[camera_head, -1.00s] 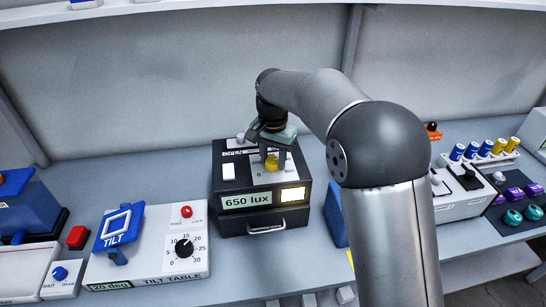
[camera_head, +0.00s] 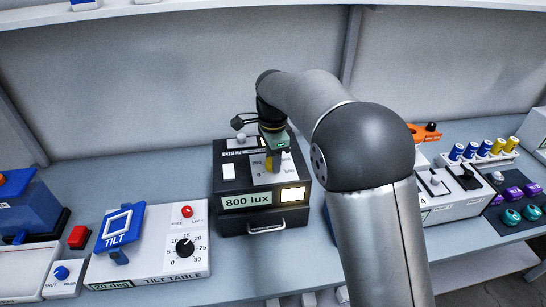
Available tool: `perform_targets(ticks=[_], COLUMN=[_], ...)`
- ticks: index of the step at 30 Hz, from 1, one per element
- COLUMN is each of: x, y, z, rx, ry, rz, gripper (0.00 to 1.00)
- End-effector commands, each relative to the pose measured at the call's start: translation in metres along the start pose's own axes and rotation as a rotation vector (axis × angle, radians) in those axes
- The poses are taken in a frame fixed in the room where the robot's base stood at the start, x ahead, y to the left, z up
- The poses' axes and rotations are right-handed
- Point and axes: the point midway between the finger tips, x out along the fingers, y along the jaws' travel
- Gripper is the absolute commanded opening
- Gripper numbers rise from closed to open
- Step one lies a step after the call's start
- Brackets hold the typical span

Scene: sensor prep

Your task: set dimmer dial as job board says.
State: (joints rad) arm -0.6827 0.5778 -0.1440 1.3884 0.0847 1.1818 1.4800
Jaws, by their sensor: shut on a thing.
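The dimmer dial (camera_head: 269,164) is a small yellow knob on the top of a dark box (camera_head: 230,187), mostly hidden by my gripper's fingers. My gripper (camera_head: 273,163) points down over the box and is shut on the dial. The display (camera_head: 246,200) on the box's front reads 800 lux. A lit pale window (camera_head: 292,195) sits right of the display. The job board cannot be made out in this view.
The tilt table box (camera_head: 150,262) with its blue plate and black dial stands left. A red button (camera_head: 78,237) is beside it. At right are a white device (camera_head: 452,205), blue and yellow cylinders in a rack (camera_head: 487,160), and purple and teal parts.

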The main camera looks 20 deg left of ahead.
Motion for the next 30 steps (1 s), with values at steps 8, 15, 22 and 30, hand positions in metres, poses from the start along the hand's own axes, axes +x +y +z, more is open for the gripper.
perform_targets(ticks=[8,15,22,30], x=[-0.0011,-0.0011,-0.0010,-0.0008], y=[-0.0005,-0.0006,-0.0005,-0.0003], z=[0.0003,0.0004,0.0004,0.0003], rx=[0.047,0.051,0.050,0.050], ry=[0.000,0.000,0.000,0.000], rz=[-0.003,-0.003,-0.003,-0.001], gripper=[0.14,0.14,0.59,0.59])
